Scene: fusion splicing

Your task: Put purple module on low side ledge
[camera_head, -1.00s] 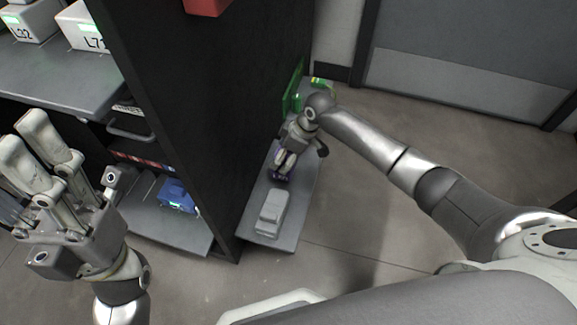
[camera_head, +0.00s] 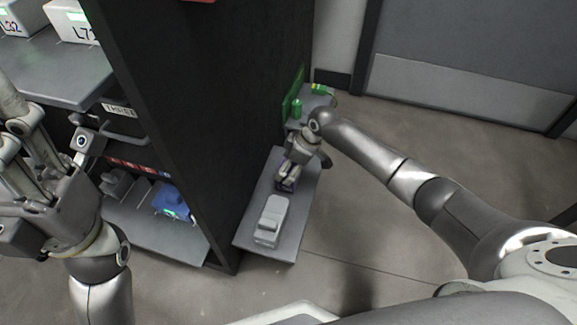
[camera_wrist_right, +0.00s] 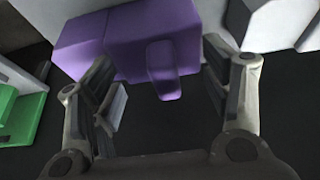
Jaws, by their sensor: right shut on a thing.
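The purple module (camera_head: 287,185) is at the far part of the low side ledge (camera_head: 298,215), mostly covered by my right gripper (camera_head: 292,172) in the head view. In the right wrist view the purple module (camera_wrist_right: 165,42) fills the top middle, with a tab reaching down between the fingers. My right gripper (camera_wrist_right: 175,100) is shut on the purple module. I cannot tell whether the module's underside touches the ledge. My left gripper (camera_head: 50,150) is empty, its fingers spread, in front of the rack at the left.
A grey box (camera_head: 270,220) stands on the near part of the ledge. The tall black rack wall (camera_head: 195,110) borders the ledge on the left. A green item (camera_head: 296,108) is behind it. A blue module (camera_head: 172,200) sits on a lower rack shelf. The floor right of the ledge is clear.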

